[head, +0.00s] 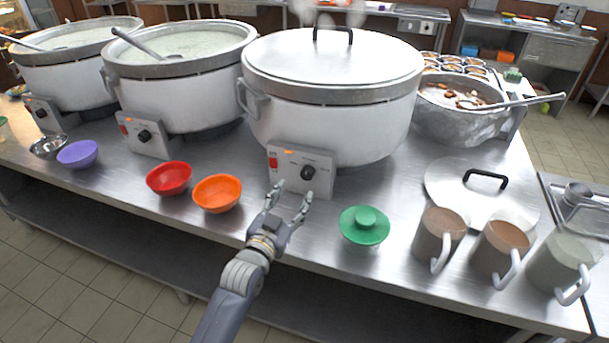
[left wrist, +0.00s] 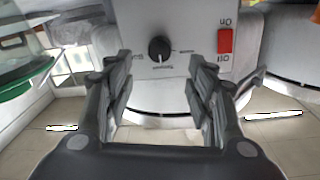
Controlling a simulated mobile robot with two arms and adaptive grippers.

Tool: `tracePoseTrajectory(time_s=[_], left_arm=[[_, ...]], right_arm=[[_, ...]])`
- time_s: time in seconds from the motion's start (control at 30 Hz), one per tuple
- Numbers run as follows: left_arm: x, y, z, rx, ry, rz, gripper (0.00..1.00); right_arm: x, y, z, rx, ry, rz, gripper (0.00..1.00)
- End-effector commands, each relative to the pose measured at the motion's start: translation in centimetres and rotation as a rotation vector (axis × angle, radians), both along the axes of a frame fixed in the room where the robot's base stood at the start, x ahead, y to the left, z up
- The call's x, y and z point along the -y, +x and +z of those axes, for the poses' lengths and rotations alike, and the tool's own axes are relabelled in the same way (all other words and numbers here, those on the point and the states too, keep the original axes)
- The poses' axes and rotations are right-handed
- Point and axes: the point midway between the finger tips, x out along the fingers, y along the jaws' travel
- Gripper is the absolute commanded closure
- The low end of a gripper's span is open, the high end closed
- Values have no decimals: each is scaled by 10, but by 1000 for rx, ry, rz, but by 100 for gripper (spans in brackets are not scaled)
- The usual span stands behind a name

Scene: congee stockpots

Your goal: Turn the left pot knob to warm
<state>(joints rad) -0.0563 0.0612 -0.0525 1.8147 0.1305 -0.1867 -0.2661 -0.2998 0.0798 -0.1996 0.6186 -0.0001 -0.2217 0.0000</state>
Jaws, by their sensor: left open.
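Three white stockpots stand in a row, each with a black knob on its front panel. The leftmost pot (head: 70,82) has its knob (head: 40,112) far from my grippers. The middle pot (head: 175,97) has a knob (head: 144,136) too. The lidded right pot (head: 335,125) has a knob (head: 307,172) beside a red switch (head: 273,164). My left gripper (head: 288,195) is open and empty, just in front of the right pot's panel. In the left wrist view, a knob (left wrist: 160,48) shows beyond and between its fingers, apart from them. My right gripper is not in view.
Red (head: 169,179), orange (head: 217,194) and purple (head: 77,154) bowls stand left of my gripper. A loose pot lid (head: 460,185) lies behind the mugs.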

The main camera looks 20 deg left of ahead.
Motion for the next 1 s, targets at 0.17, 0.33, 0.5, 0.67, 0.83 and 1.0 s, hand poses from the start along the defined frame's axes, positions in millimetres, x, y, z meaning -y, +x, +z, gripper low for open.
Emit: tracePoseTrajectory(time_s=[0.17,0.33,0.5,0.67,0.83,1.0], left_arm=[[3,34,3,4,-2,0,50],[5,60,2,3,-1,0,50],[6,76,1,3,0,0,50],[7,82,1,2,-1,1,50],[7,82,1,2,-1,1,50],[7,82,1,2,-1,1,65]], right_arm=[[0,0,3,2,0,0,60],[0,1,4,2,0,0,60],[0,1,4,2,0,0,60],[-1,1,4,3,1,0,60],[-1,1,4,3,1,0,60],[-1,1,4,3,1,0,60]])
